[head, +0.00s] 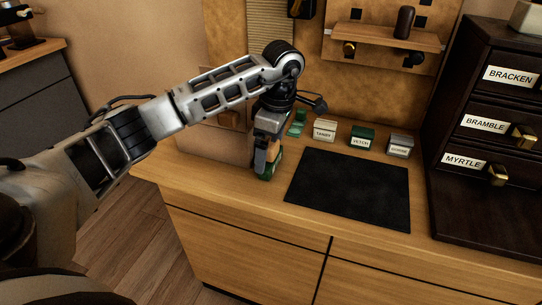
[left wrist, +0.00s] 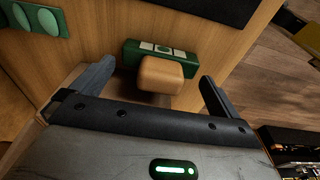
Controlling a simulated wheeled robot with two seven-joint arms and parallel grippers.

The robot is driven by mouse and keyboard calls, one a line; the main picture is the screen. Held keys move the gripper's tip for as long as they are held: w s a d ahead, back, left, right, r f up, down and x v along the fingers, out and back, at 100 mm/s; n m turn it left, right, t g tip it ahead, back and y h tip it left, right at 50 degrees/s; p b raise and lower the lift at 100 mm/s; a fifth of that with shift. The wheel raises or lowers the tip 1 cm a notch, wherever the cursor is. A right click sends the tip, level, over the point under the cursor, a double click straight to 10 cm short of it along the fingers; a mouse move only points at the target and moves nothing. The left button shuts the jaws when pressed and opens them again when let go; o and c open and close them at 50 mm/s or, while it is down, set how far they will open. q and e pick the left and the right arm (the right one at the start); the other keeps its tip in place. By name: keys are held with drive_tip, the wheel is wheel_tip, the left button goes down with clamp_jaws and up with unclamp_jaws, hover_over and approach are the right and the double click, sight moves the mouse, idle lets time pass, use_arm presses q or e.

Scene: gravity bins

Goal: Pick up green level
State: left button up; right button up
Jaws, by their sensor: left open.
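The green level (left wrist: 132,51) lies on the wooden counter in the left wrist view, a dark green bar with pale panels on its face. A tan block (left wrist: 162,75) sits against it and covers part of it; I cannot tell if they are joined. My left gripper (left wrist: 157,88) is open, with one finger on each side of the tan block and neither visibly touching it. In the head view, my left gripper (head: 265,166) points down at the counter's left end, and a bit of the green level (head: 276,160) shows beside its fingers. My right gripper is not in view.
A green piece with pale ovals (head: 297,124) is behind the gripper. Small labelled bins (head: 362,137) stand along the back. A black mat (head: 350,187) lies bare to the right. A dark drawer cabinet (head: 485,125) stands at the right end.

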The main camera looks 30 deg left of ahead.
use_arm(q)
drive_tip(key=shift+f, duration=0.75)
drive_tip(key=c, duration=1.2)
drive_tip(key=shift+r, duration=0.65)
drive_tip(key=s+d+r, duration=0.2)
drive_tip(key=s+r, duration=0.2)
drive_tip(key=s+d+r+p, duration=0.1)
drive_tip(key=s+d+r, duration=0.1)
drive_tip(key=s+r, duration=0.2)
drive_tip(key=s+d+r+p, duration=0.1)
drive_tip(key=s+d+r, duration=0.2)
drive_tip(key=s, duration=0.1)
drive_tip(key=shift+d+r, duration=0.1)
drive_tip(key=shift+r, duration=0.3)
